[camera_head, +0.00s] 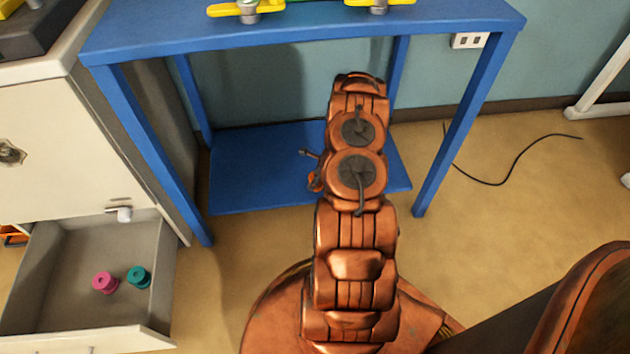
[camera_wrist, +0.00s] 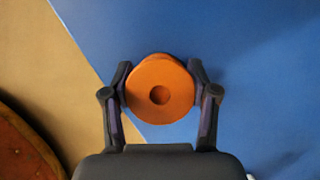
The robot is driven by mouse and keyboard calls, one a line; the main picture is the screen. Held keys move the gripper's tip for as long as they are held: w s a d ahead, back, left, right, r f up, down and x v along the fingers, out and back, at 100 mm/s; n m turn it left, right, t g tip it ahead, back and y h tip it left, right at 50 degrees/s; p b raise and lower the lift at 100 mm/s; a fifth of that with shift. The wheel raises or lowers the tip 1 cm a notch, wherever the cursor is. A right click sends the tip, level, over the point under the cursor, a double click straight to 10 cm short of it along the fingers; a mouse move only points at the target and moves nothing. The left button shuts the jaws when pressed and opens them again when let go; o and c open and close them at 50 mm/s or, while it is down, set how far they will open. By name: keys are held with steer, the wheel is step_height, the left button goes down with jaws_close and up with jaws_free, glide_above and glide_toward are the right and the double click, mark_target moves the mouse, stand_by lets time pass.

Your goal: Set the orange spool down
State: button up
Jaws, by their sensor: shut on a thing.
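The orange spool (camera_wrist: 160,108) is between the two fingers of my gripper (camera_wrist: 160,92) in the wrist view, with its round end and central hole facing the camera. My gripper is shut on it. Behind the spool is the blue lower shelf (camera_wrist: 260,75) of the blue table, with its edge running diagonally past the spool's left side. In the head view a small orange part of the spool (camera_head: 314,181) shows beside my arm, over the lower shelf (camera_head: 250,165). I cannot tell whether the spool touches the shelf.
An open drawer (camera_head: 60,250) at the left holds a pink spool (camera_head: 105,282) and a teal spool (camera_head: 139,277). The blue table's legs (camera_head: 455,140) and top (camera_head: 310,28) surround the shelf. The shelf's left part is bare. A black cable (camera_head: 510,170) lies on the floor at right.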

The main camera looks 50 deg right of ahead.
steer(key=o, duration=1.2)
steer(key=shift+r, duration=0.1)
steer(key=p+v, duration=0.2)
steer(key=v, duration=0.5)
steer(key=shift+r+p, duration=0.2)
steer(key=shift+p, duration=0.15)
steer(key=shift+d+r, duration=0.1)
steer(key=shift+r, duration=0.05)
steer(key=shift+s, duration=0.15)
